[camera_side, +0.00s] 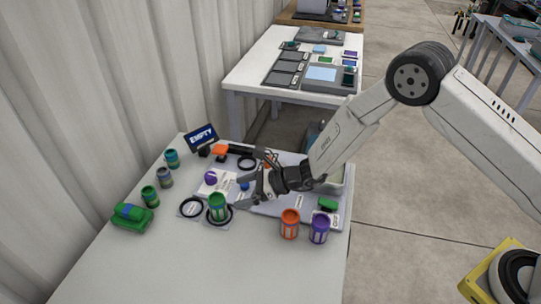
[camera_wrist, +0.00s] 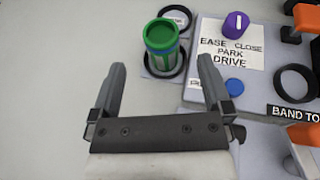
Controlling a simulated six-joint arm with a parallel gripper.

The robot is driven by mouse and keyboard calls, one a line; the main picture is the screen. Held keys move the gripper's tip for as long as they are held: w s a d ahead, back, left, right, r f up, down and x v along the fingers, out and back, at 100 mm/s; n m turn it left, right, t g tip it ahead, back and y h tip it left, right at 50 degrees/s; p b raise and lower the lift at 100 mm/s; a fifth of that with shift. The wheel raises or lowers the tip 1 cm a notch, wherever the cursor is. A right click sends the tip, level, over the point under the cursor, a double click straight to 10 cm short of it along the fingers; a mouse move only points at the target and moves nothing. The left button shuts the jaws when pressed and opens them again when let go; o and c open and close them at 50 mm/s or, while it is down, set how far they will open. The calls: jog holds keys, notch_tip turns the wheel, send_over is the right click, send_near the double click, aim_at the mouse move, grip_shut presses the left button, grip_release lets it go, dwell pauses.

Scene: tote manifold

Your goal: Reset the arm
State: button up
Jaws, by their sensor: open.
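My gripper (camera_side: 256,190) is over the table near the panel, its fingers spread. In the wrist view my gripper (camera_wrist: 163,85) is open with nothing between the fingers. A green canister (camera_wrist: 161,36) with a blue-green band stands just beyond the fingertips, upright within a black ring. The same green canister (camera_side: 218,206) shows left of my gripper in the side view. A purple knob (camera_wrist: 236,25) and a blue button (camera_wrist: 235,87) sit on the panel to the right of the fingers. My arm reaches in from the right.
An orange canister (camera_side: 289,224) and a purple canister (camera_side: 320,228) stand at the panel's front. Several canisters and a green object (camera_side: 132,217) stand at the left. An "EMPTY" sign (camera_side: 202,137) stands at the back. The front of the table (camera_side: 190,268) is clear.

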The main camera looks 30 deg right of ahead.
jog(key=s+d+r+n+g+h, duration=0.1)
jog(key=s+d+r+n+g, duration=0.1)
jog(key=s+d+n, duration=0.1)
jog(key=s+d+r+n+g+h, duration=0.1)
jog(key=s+d+r+n, duration=0.1)
jog(key=s+d+n, duration=0.1)
jog(key=s+d+r+n+g+h, duration=0.1)
jog(key=s+d+r+n+g, duration=0.1)
jog(key=s+d+n, duration=0.1)
jog(key=shift+s+r+n+g+h, duration=0.1)
jog(key=shift+s+n+g+h, duration=0.25)
jog(key=shift+s+n, duration=0.6)
jog(key=s+d+r+n+h, duration=0.3)
jog(key=s+d+n, duration=0.3)
jog(key=d, duration=0.2)
jog(key=s+d+r+n+t+h, duration=0.1)
jog(key=s+d+r+n+h, duration=0.2)
jog(key=d, duration=0.6)
jog(key=s+n+h, duration=0.2)
jog(key=s+n, duration=0.1)
jog(key=n, duration=0.1)
jog(key=shift+s+d+r, duration=0.15)
jog(key=shift+s+d, duration=0.05)
jog(key=shift+d, duration=0.05)
